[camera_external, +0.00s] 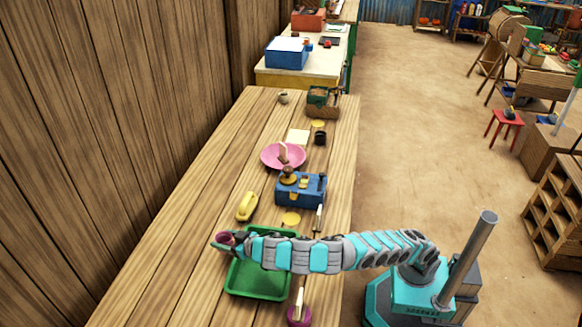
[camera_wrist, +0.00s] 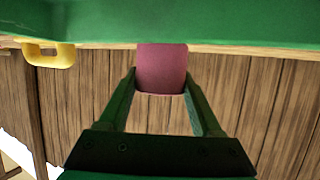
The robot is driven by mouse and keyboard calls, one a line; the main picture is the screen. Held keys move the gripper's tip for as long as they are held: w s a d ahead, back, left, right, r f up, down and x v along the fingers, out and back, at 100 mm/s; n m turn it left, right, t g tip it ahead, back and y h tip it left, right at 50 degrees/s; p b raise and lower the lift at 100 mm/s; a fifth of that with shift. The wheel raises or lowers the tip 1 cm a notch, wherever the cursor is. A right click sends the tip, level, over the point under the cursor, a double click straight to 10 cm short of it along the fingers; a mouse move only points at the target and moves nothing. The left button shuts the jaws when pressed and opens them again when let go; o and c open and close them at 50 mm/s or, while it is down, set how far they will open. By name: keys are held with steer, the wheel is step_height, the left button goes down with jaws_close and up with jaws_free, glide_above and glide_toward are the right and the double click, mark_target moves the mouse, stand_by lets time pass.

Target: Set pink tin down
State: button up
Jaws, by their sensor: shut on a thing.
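The pink tin (camera_external: 227,238) is at the end of my arm, near the upper left corner of the green tray (camera_external: 236,282). In the wrist view the tin (camera_wrist: 162,68) is between the two dark fingers of my gripper (camera_wrist: 161,76), which is shut on it. My gripper (camera_external: 222,243) also shows in the external view, partly hidden by the wrist. Whether the tin touches the table or hangs above it, I cannot tell.
A yellow object (camera_external: 246,206) lies just beyond the tray. A blue box-like device (camera_external: 312,194), a pink bowl (camera_external: 270,155) and a yellow disc (camera_external: 291,218) stand further along. A purple pot (camera_external: 299,318) is at the near edge. The wooden table (camera_external: 190,235) is bare left of the tray.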

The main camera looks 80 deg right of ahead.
steer(key=shift+f+b, duration=0.35)
steer(key=shift+f, duration=1.35)
steer(key=shift+f, duration=0.1)
steer(key=o, duration=1.4)
steer(key=shift+c, duration=0.2)
